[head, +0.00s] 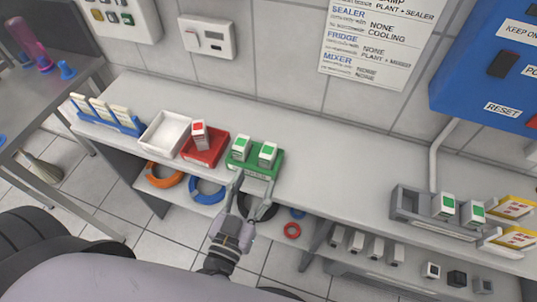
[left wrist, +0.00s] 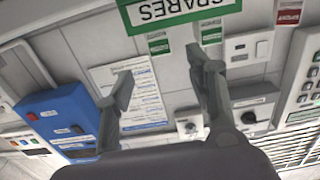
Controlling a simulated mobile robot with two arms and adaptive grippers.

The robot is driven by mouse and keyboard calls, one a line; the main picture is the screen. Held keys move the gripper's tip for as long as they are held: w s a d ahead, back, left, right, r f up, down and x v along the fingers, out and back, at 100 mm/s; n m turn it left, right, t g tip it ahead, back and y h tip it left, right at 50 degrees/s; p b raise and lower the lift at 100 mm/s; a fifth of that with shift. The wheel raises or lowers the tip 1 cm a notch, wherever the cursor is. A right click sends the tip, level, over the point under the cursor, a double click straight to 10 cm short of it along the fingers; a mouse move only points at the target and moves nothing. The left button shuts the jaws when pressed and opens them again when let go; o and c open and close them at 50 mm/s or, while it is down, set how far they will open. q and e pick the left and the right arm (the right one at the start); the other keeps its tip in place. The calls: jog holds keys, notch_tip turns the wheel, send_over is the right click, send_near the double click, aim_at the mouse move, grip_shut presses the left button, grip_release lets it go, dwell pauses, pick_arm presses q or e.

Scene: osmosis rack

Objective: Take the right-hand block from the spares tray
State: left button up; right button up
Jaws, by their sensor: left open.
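The green spares tray (head: 262,173) sits on the bench, left of its middle. Two white blocks with green tops stand in it: a left one (head: 239,148) and the right-hand block (head: 267,153). In the left wrist view, which is upside down, the tray (left wrist: 180,12) shows its SPARES label at the top. The right-hand block (left wrist: 158,43) is on the left there, the other (left wrist: 211,32) on the right. My left gripper (head: 252,190) is open and empty, just in front of the tray, its fingers apart from both blocks. My right gripper is not in view.
Left of the spares tray are a red tray (head: 190,155) with a red-topped block, an empty white tray (head: 165,133) and a blue rack (head: 105,120). A grey tray (head: 405,207) holds two green-topped blocks at right. The bench between is clear.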

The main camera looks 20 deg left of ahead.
aim_at(264, 160)
pick_arm(q)
jog(key=w+p, duration=0.1)
jog(key=w, duration=0.4)
jog(key=shift+w+d, duration=0.1)
jog(key=shift+w, duration=0.1)
jog(key=w, duration=0.2)
jog(key=w+p, duration=0.1)
jog(key=w, duration=0.2)
jog(key=shift+f, duration=0.2)
jog(key=shift+s, duration=0.1)
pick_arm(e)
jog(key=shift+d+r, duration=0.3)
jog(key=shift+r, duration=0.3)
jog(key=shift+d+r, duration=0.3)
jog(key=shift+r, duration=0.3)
pick_arm(q)
jog(key=shift+c, duration=0.4)
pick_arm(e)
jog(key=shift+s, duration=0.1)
pick_arm(q)
grip_shut()
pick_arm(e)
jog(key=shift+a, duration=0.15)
